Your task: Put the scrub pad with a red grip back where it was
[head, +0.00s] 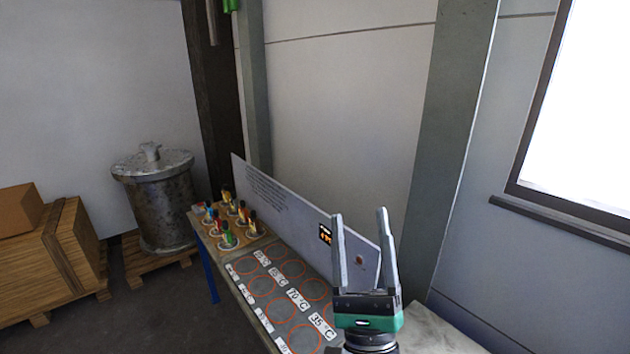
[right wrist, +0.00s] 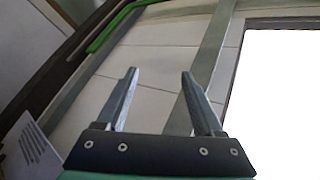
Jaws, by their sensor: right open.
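My right gripper (head: 360,212) points upward over the near right end of the bench, its two fingers spread with nothing between them. It also shows open and empty in the right wrist view (right wrist: 160,73). I cannot make out a scrub pad with a red grip for certain. Several small items with coloured parts (head: 228,236), some red or orange, stand in a holder at the bench's far end, too small to identify. My left gripper is not in view.
The bench (head: 257,276) has a dark top with red circles and temperature labels. A pale upright panel (head: 285,205) runs along its back. A metal flanged vessel (head: 160,205) stands on a pallet at left, beside wooden crates (head: 50,255).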

